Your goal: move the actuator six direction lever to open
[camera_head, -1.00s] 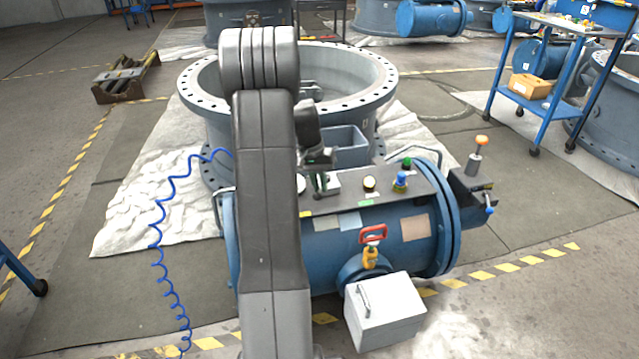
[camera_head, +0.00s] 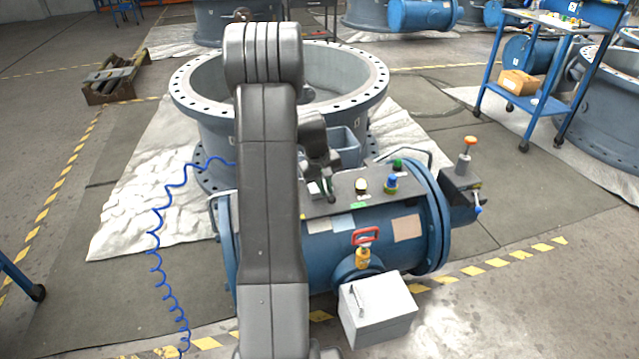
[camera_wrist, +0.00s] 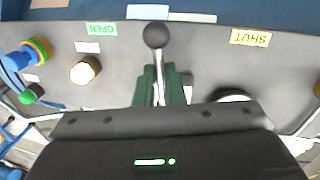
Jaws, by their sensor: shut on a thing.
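The direction lever (camera_wrist: 159,62) has a metal shaft and a dark ball knob (camera_wrist: 155,35). In the wrist view the knob lies between the green OPEN label (camera_wrist: 101,29) and the yellow SHUT label (camera_wrist: 250,37), nearer to OPEN. My gripper (camera_wrist: 161,82) has its green fingers shut around the lever's shaft, below the knob. In the head view my gripper (camera_head: 322,178) is over the grey top panel (camera_head: 405,184) of the blue actuator (camera_head: 290,255), partly hidden by my arm. The green label (camera_head: 358,205) also shows there, to its right.
A yellow-white button (camera_wrist: 84,71) and a blue knob (camera_wrist: 36,50) stand on the panel on the OPEN side. A red-handled valve (camera_head: 366,237) and a white box (camera_head: 377,310) are at the actuator's front. A large flanged ring (camera_head: 205,119) stands behind.

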